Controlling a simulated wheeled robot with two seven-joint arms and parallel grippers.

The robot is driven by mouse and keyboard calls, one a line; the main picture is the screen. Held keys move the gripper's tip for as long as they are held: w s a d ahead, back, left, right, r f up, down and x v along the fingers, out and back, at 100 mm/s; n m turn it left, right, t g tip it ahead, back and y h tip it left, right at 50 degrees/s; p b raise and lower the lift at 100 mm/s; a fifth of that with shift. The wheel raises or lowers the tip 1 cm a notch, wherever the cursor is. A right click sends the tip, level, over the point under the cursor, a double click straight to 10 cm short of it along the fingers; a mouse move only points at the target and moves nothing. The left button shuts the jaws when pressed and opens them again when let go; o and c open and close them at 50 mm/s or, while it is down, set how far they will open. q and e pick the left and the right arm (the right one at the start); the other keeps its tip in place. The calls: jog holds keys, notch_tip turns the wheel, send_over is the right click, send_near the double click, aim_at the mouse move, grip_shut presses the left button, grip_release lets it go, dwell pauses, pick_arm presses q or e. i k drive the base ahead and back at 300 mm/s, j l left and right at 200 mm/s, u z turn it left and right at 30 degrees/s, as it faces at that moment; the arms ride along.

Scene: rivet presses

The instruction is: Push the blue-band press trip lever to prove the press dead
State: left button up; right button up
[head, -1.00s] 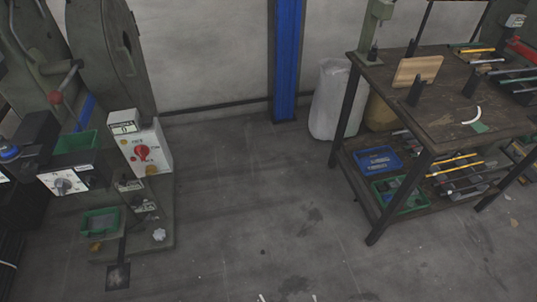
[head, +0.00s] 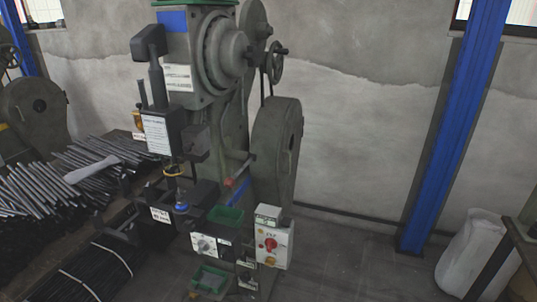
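A grey-green press (head: 215,75) stands left of centre in the head view, with a blue patch (head: 172,20) on its upper left side. A lever with a red ball knob (head: 229,183) sticks out at its mid-height, left of the rounded side housing (head: 275,150). I take this as the trip lever. Below it a white control box (head: 272,243) carries a red rotary switch. Neither of my grippers shows in this view.
Bundles of dark metal rods (head: 45,190) lie on a bench at the left. A blue column (head: 455,130) stands at the right by a white sack (head: 470,255) and a dark table edge (head: 525,240). The floor (head: 350,265) between press and column is clear.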

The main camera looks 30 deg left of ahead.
aim_at(229, 182)
jog(key=u, duration=1.1)
